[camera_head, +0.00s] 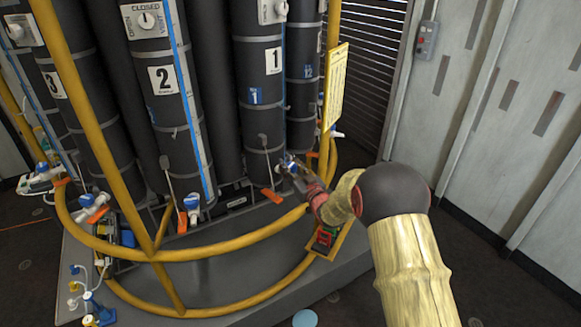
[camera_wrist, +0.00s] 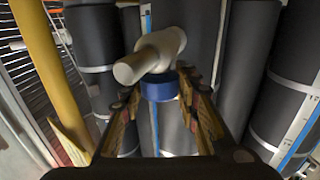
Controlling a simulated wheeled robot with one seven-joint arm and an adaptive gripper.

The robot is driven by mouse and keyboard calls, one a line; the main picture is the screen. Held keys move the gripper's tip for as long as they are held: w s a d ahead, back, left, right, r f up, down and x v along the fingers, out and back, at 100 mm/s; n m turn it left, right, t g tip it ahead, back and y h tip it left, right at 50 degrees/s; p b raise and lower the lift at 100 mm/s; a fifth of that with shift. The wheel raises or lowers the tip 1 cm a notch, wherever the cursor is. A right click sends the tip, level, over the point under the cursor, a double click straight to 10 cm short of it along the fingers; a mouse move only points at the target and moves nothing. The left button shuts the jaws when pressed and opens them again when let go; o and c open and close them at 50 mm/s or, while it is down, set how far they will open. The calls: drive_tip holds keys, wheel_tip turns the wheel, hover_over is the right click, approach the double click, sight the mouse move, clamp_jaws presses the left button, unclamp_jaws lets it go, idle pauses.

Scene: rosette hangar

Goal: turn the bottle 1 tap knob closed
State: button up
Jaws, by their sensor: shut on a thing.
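Bottle 1 (camera_head: 262,100) is a tall dark cylinder with a white "1" label (camera_head: 274,61), a blue stripe and metal bands. Its tap sits low at its base, where my gripper (camera_head: 290,170) partly hides it in the head view. In the wrist view the pale tap body (camera_wrist: 150,56) shows just beyond the blue tap knob (camera_wrist: 160,86). My gripper's two fingers (camera_wrist: 161,92) stand on either side of the knob and are shut on it. The knob's exact turn angle cannot be told.
Yellow curved rails (camera_head: 230,249) run in front of the bottles, below my gripper. Bottle 2 (camera_head: 170,110) stands to the left with its own blue tap (camera_head: 192,203). A yellow sign (camera_head: 335,85) hangs at right. Open floor (camera_head: 480,260) lies right of my arm.

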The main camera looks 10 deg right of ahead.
drive_tip(key=shift+c, duration=0.8)
drive_tip(key=shift+a+h+b, duration=0.1)
drive_tip(key=shift+h+b, duration=0.2)
drive_tip(key=shift+b, duration=0.15)
drive_tip(key=shift+m+h+b, duration=0.7)
drive_tip(key=shift+h+b, duration=0.1)
drive_tip(key=shift+r+m+t+h+b, duration=0.1)
drive_tip(key=shift+m+t+h+b, duration=0.2)
drive_tip(key=shift+m+h+b, duration=0.75)
drive_tip(key=shift+h+p, duration=0.3)
drive_tip(key=shift+h, duration=0.05)
drive_tip(key=o, duration=1.2)
